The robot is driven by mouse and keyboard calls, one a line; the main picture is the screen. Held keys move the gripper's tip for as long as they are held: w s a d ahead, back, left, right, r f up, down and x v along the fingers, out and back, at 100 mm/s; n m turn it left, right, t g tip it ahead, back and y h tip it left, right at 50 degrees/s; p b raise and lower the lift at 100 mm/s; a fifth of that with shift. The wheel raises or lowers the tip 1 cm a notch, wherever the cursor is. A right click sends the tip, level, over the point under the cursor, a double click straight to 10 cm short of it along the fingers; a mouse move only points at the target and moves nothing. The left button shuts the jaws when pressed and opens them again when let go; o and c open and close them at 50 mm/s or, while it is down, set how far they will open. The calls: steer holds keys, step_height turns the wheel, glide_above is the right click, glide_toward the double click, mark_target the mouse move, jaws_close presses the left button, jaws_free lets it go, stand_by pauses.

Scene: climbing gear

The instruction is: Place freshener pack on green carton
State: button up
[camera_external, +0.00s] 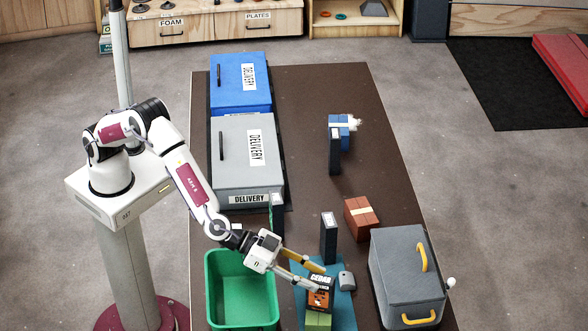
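The freshener pack (320,297), a small orange-brown box with a black top reading CEDAR, is near the front of the brown table. The green carton (318,320) shows directly below it in the picture, cut by the lower edge. The pack looks to be on or just above the carton; I cannot tell if they touch. My gripper (315,279) reaches in from the left, its two fingers apart, with the tips at the pack's far and left sides. Whether the fingers press on the pack is not clear.
A green bin (240,252) stands left of the pack on the brown table (300,130). A teal mat (343,312) lies under the carton area. A dark upright block (328,240), grey device (346,280), brown box (361,217) and grey lidded box (395,275) are close by.

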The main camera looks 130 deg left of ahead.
steer(key=shift+r, duration=0.2)
stand_by(0.3)
steer(key=shift+s, duration=0.15)
steer(key=v, duration=1.1)
steer(key=shift+s+d, duration=0.15)
steer(key=shift+s, duration=0.15)
steer(key=shift+r, duration=0.1)
stand_by(0.4)
steer(key=shift+r, duration=0.15)
